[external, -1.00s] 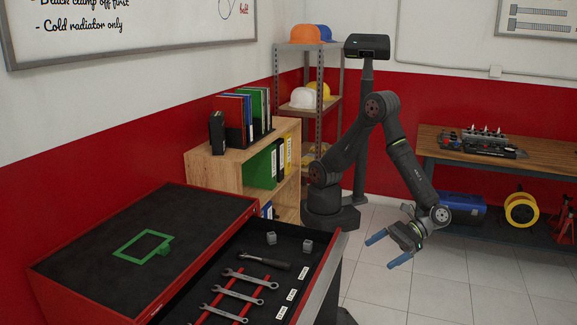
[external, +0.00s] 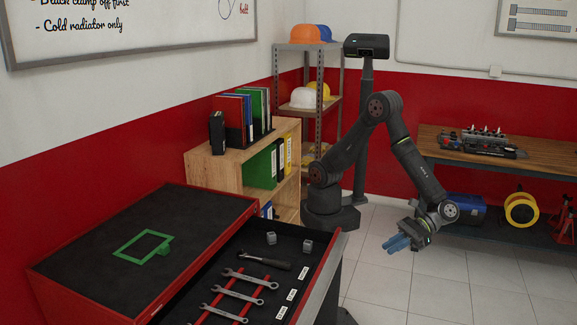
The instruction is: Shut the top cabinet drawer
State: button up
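The red tool cabinet (external: 95,285) stands at the lower left with a black top. Its top drawer (external: 328,272) is pulled out toward the right, with the grey front edge well away from the cabinet body. In the drawer lie several wrenches (external: 240,292), a ratchet-like tool (external: 262,261) and two small grey sockets (external: 271,238). My gripper (external: 397,243) hangs in the air to the right of the drawer front, apart from it. Its blue fingers are together and hold nothing visible. Lower parts of the cabinet are cut off by the frame.
A green square frame (external: 143,247) lies on the cabinet top. A wooden shelf with binders (external: 240,165) stands behind the cabinet. A workbench (external: 500,160) is at the right. The tiled floor between drawer and bench is clear.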

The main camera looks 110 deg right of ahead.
jog(key=shift+w+a+f+m, duration=0.15)
jog(key=shift+w+f+m, duration=0.15)
jog(key=shift+m, duration=0.2)
grip_shut()
jog(key=w+a+f+m+t, duration=0.35)
jog(key=w+f+m, duration=0.3)
jog(key=m, duration=0.95)
jog(key=w+d, duration=0.3)
jog(key=w, duration=0.8)
jog(key=shift+d+f+y, duration=0.2)
jog(key=shift+d+y, duration=0.05)
jog(key=shift+y, duration=0.15)
jog(key=shift+t, duration=0.25)
jog(key=w+d, duration=2.3)
jog(key=d, duration=0.1)
jog(key=shift+w, duration=0.4)
jog(key=shift+w+d, duration=0.1)
jog(key=shift+w, duration=0.05)
jog(key=shift+w+r, duration=0.1)
